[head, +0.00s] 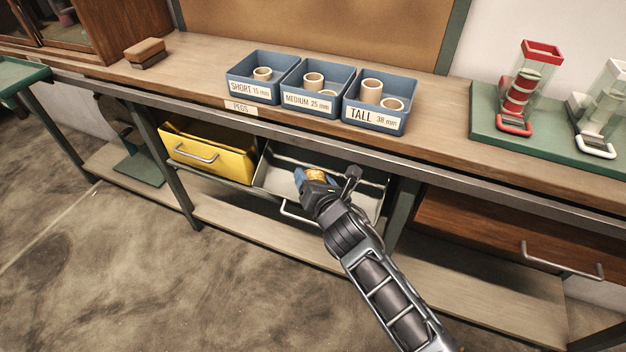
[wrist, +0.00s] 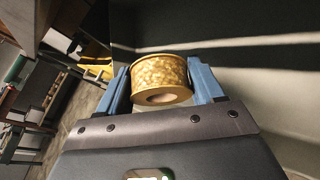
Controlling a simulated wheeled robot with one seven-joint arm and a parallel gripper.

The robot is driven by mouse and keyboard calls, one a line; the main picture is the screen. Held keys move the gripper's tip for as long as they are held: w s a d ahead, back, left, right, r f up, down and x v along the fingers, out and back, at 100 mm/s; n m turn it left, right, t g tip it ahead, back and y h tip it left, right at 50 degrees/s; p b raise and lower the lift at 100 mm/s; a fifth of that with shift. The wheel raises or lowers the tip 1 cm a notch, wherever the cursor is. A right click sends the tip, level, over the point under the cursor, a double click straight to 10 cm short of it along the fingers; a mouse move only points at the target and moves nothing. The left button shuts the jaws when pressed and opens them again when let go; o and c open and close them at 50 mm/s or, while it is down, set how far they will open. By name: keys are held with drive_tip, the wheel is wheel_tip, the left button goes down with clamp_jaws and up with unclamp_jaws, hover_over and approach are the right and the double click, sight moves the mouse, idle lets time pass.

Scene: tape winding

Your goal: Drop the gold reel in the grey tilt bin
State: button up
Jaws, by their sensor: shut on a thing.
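The gold reel (wrist: 160,82) is held between the two blue fingers of my gripper (wrist: 160,85) in the wrist view. In the head view the reel (head: 316,174) shows as a small gold patch at the end of my gripper (head: 314,178). The grey tilt bin (head: 284,160) is tipped open under the bench, and my gripper is over or within its opening; the exact height cannot be told. My arm hides part of the bin's right side and front. The bin's pale grey wall (wrist: 270,75) fills the right of the wrist view.
A yellow tilt bin (head: 208,150), also open, hangs to the left. The bench edge (head: 420,165) runs just above the grey bin. Blue peg boxes (head: 318,89) stand on the bench. A wooden drawer (head: 500,250) with a handle is at the right.

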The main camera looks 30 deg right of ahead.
drive_tip(key=o, duration=1.1)
drive_tip(key=shift+p+v, duration=0.55)
drive_tip(key=shift+v, duration=3.4)
